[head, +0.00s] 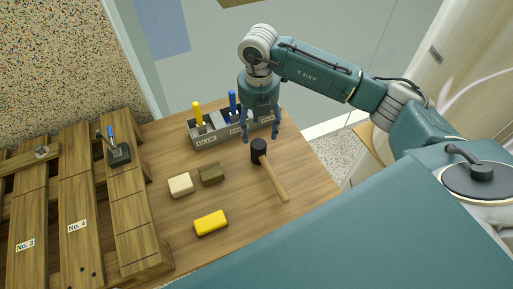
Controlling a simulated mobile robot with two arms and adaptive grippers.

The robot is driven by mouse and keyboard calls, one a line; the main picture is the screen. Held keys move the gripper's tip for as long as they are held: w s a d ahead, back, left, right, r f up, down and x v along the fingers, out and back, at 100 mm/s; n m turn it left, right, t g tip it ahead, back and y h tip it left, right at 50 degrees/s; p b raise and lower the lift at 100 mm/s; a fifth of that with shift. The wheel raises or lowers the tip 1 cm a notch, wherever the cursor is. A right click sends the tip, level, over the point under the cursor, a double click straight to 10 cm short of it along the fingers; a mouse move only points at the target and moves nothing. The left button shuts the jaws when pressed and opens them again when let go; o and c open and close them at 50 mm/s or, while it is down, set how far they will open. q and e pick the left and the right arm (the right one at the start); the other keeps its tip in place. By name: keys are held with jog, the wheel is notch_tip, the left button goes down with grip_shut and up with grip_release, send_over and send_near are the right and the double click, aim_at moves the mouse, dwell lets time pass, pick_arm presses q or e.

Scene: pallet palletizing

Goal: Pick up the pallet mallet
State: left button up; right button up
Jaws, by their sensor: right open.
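The pallet mallet (269,168) lies on the wooden table. It has a black head at its upper left end and a light wooden handle running down to the right. My right gripper (260,138) is open and points down, near the mallet's head. Its fingers appear above the head in the picture and in front of the grey organizer. I cannot tell its exact height over the table. No part of the mallet looks held. My left gripper is not in view.
A grey organizer (207,141) with yellow and blue handled tools stands behind. A beige block (180,186), a brown block (210,174) and a yellow block (210,223) lie left of the mallet. A wooden pallet (133,217) with a small dark holder (119,155) fills the left.

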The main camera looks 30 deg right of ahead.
aim_at(258, 144)
notch_tip(258, 144, down, 2)
jog(key=shift+s+f, duration=0.1)
jog(key=shift+s, duration=0.05)
jog(key=shift+f, duration=0.35)
jog(key=shift+a+f+p, duration=0.1)
jog(key=shift+f+p, duration=0.2)
jog(key=shift+f, duration=0.05)
notch_tip(258, 144, down, 4)
jog(key=shift+s+r+p, duration=0.1)
jog(key=shift+r+p, duration=0.1)
jog(key=shift+p, duration=0.2)
jog(key=shift+f, duration=0.45)
jog(key=c, duration=1.5)
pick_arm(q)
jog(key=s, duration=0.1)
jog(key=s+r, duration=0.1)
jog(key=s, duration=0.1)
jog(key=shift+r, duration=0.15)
pick_arm(e)
jog(key=shift+c, duration=0.2)
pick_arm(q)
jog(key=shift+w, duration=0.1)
